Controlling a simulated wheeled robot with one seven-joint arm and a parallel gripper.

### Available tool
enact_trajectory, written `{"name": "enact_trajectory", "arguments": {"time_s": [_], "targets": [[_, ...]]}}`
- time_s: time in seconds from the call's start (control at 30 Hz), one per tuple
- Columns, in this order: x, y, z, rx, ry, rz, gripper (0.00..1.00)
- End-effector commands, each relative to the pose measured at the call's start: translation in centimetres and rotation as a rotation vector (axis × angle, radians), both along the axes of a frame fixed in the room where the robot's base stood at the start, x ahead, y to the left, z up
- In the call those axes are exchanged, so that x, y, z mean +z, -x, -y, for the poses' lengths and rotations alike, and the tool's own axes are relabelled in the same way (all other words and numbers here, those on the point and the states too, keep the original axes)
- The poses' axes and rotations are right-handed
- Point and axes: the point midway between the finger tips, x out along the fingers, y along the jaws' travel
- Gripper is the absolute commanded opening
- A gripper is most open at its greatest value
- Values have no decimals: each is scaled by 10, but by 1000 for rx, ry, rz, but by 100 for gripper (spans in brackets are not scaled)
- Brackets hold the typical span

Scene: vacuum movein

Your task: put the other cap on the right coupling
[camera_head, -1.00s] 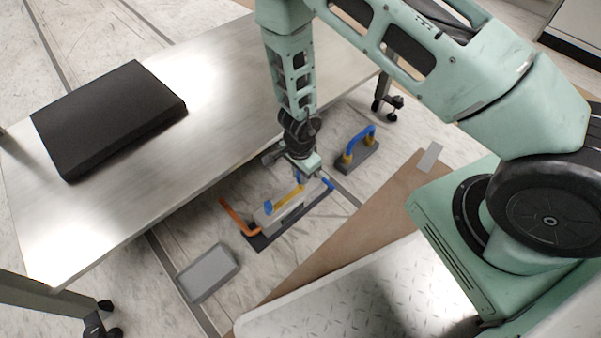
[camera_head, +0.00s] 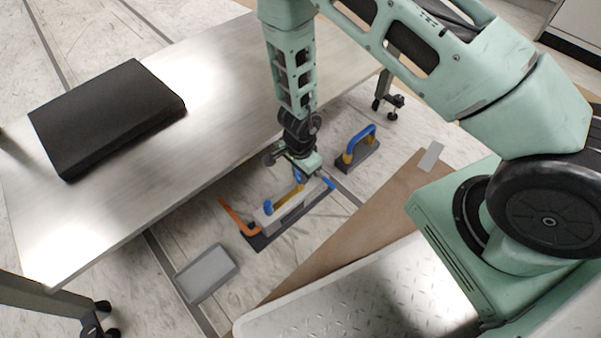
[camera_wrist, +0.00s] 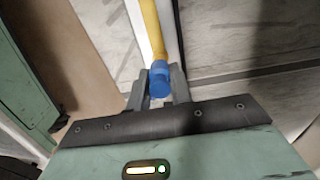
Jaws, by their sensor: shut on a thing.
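A grey device (camera_head: 285,213) with a yellow tube (camera_head: 287,198) lies on the floor beside the table. A blue cap (camera_head: 268,207) stands at the tube's left end in the head view. A second blue cap (camera_wrist: 159,85) sits between the fingertips of my gripper (camera_wrist: 158,92), in line with the yellow tube's end in the wrist view. My gripper is shut on this cap. In the head view my gripper (camera_head: 301,175) is low over the device's right end. I cannot tell how far the cap sits on the coupling, as the fingers and cap hide the joint.
A second unit with a blue arched tube (camera_head: 360,142) stands to the right. An orange bent pipe (camera_head: 237,219) is at the device's left end. A grey tray (camera_head: 207,273) lies nearer. The metal table (camera_head: 215,75), bearing a black slab (camera_head: 108,115), stands close behind my gripper.

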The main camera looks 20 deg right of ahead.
Motion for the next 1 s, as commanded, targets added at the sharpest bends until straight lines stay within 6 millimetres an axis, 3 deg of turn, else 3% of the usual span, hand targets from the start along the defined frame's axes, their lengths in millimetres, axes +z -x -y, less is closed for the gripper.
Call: {"name": "enact_trajectory", "arguments": {"time_s": [1.0], "targets": [[-13,0,0,-1,0,0,0]]}}
